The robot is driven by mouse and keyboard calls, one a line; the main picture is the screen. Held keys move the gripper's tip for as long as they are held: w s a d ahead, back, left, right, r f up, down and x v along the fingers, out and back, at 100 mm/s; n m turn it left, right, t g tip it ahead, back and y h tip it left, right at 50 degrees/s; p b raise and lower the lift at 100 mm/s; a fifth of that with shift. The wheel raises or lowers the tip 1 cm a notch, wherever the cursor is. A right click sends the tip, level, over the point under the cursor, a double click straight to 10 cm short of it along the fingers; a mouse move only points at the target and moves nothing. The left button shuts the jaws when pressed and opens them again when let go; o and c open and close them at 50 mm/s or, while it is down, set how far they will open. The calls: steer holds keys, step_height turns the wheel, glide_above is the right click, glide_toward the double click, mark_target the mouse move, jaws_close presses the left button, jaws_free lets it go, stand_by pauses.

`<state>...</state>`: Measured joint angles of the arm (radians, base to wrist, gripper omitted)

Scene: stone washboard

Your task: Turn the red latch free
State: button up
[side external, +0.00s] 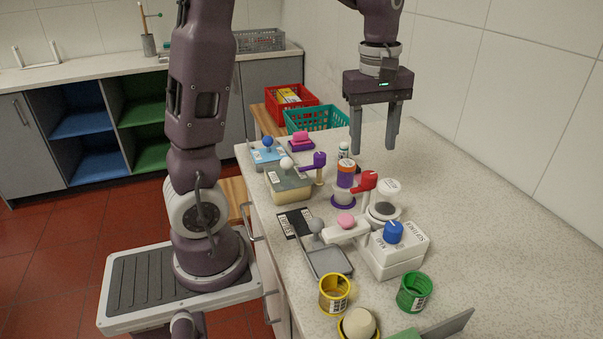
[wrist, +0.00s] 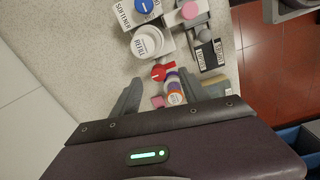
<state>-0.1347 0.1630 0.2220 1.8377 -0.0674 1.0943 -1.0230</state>
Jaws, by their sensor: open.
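The red latch (side external: 366,182) is a small red handle on a pale post, standing among the items on the stone counter. In the wrist view the red latch (wrist: 161,72) shows just beyond the fingertips, between their lines. My gripper (side external: 374,146) is open and empty, pointing down, well above the counter and behind the latch as seen from the side. In the wrist view my gripper's (wrist: 162,80) two fingers stand wide apart with nothing between them. The lower part of the latch's post is partly hidden by nearby items.
An orange-and-purple container (side external: 345,174), a white jar (side external: 388,190), a white box with blue knob (side external: 393,232) and a purple latch (side external: 317,162) crowd around. Yellow (side external: 334,294) and green (side external: 413,293) cups stand in front. The counter's right side (side external: 480,230) is clear.

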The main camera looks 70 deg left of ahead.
steer(key=s+d+r+m+t, duration=0.1)
steer(key=s+d+m+t, duration=0.1)
steer(key=s+d+m, duration=0.3)
steer(key=s+d+r+m+t, duration=0.1)
steer(key=s+d+m+t, duration=0.2)
steer(key=s+m, duration=0.8)
steer(key=shift+s+d+r, duration=0.15)
steer(key=shift+s+d, duration=0.8)
steer(key=shift+d, duration=0.15)
